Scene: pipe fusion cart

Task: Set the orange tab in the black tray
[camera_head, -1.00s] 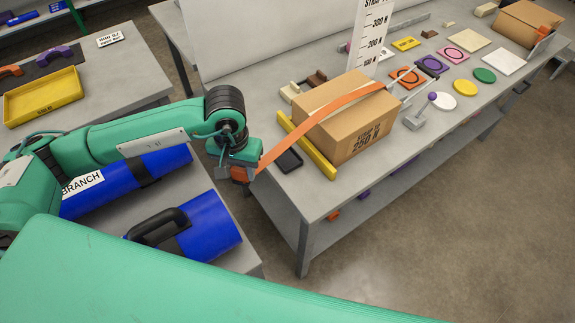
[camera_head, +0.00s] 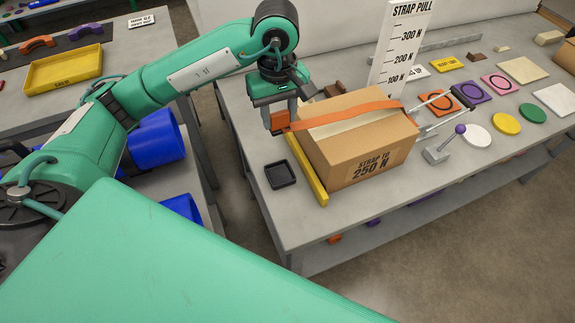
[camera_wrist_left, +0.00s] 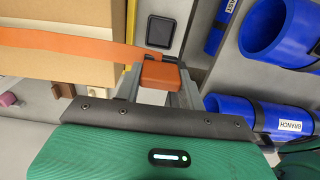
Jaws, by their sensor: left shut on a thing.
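The orange tab (camera_head: 280,120) is the end of the orange strap (camera_head: 350,112), which runs over the cardboard box (camera_head: 362,150). My left gripper (camera_head: 278,128) is shut on the tab beside the box's upper left, behind the tray in the head view. In the left wrist view the tab (camera_wrist_left: 160,76) sits between the fingers, with the strap leading off left. The small black tray (camera_head: 280,175) lies empty on the bench left of the yellow bar, apart from the tab. It also shows in the left wrist view (camera_wrist_left: 160,31). My right gripper is not in view.
The yellow bar (camera_head: 306,172) lies between tray and box. A strap pull scale (camera_head: 402,50) stands behind the box. A lever with a purple knob (camera_head: 440,150) is right of it. Blue pipes (camera_head: 155,138) lie on the left table.

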